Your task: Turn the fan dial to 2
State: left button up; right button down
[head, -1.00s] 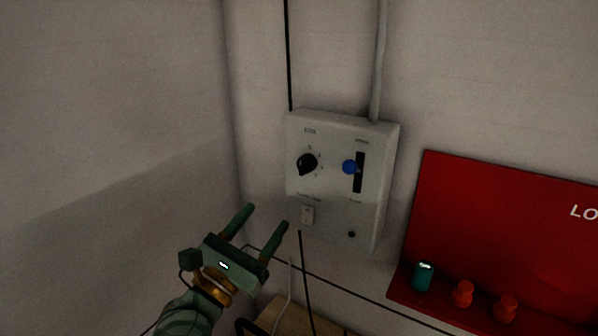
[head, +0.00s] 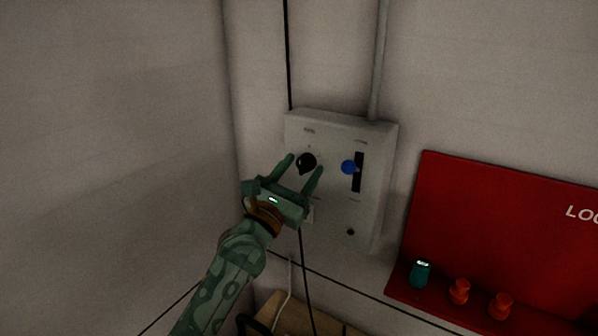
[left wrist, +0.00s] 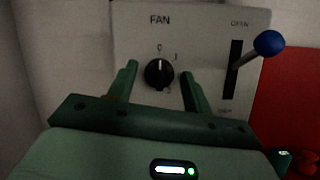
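The fan dial (head: 306,162) is a round black knob on the upper left of a grey control box (head: 372,215) on the wall. In the left wrist view the fan dial (left wrist: 159,73) sits under the word FAN, and its white mark points up toward 0. A 1 shows to its upper right; the lower marks are partly hidden. My left gripper (head: 306,164) is open, with one finger on each side of the dial; it also shows in the left wrist view (left wrist: 160,76). I cannot tell whether the fingers touch the dial. My right gripper is not in view.
A blue-knobbed lever (head: 348,167) in a vertical slot is just right of the dial and sticks out. A small switch (head: 309,214) is below, partly behind my gripper. A red board (head: 490,215) with a ledge of small items is at the right.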

pick_arm(q)
jog(key=c, duration=0.7)
jog(key=shift+c, duration=0.2)
